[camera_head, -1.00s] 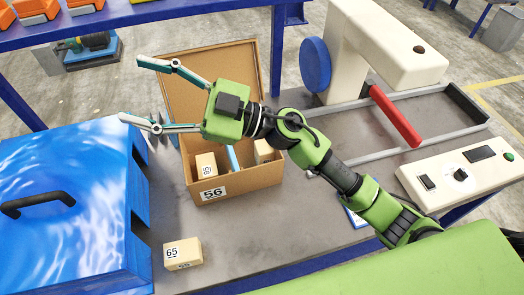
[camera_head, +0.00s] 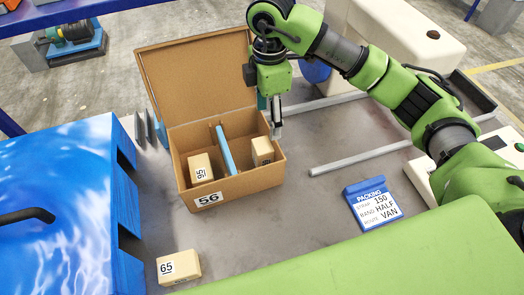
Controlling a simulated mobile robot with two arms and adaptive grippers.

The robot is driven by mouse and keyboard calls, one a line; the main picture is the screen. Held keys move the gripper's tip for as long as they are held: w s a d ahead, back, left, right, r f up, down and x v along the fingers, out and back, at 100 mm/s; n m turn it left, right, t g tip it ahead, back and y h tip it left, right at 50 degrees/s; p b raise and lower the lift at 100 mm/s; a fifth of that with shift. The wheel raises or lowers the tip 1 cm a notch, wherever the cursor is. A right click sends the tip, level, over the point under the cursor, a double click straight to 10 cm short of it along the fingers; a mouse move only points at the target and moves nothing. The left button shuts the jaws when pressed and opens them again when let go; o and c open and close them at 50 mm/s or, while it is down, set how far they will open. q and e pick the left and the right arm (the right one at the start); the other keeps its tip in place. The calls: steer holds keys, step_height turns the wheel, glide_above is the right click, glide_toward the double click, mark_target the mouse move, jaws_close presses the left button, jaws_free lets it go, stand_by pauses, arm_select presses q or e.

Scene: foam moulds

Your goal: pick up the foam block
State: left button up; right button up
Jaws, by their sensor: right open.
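A tan foam block (camera_head: 179,267) marked 65 lies on the grey table, in front of the open cardboard box (camera_head: 240,184) marked 56. A blue divider (camera_head: 225,150) splits the box. A second tan block (camera_head: 200,168) with a sideways label stands in its left compartment, and a third tan block (camera_head: 262,151) is in the right compartment. My right gripper (camera_head: 272,122) points down at the box's right wall, beside the third block. It is open, with nothing seen between its fingers; one finger is partly hidden. My left gripper is out of view.
A blue mould with a black handle (camera_head: 28,217) fills the left. A blue packing card (camera_head: 372,204) lies right of the box. Metal rails (camera_head: 360,157) and a cream machine (camera_head: 405,40) stand behind. The table between box and card is clear.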

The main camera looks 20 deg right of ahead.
mark_target(266, 144)
step_height(266, 144, down, 7)
steer(key=shift+s+p, duration=0.1)
steer(key=shift+p, duration=0.8)
steer(key=f+p, duration=0.1)
steer(key=f, duration=0.1)
steer(key=f+p, duration=0.1)
steer(key=f, duration=0.1)
steer(key=shift+a+f+p, duration=0.2)
steer(key=shift+f+p, duration=0.05)
steer(key=shift+p, duration=0.1)
steer(key=shift+f, duration=0.6)
steer(key=c, duration=1)
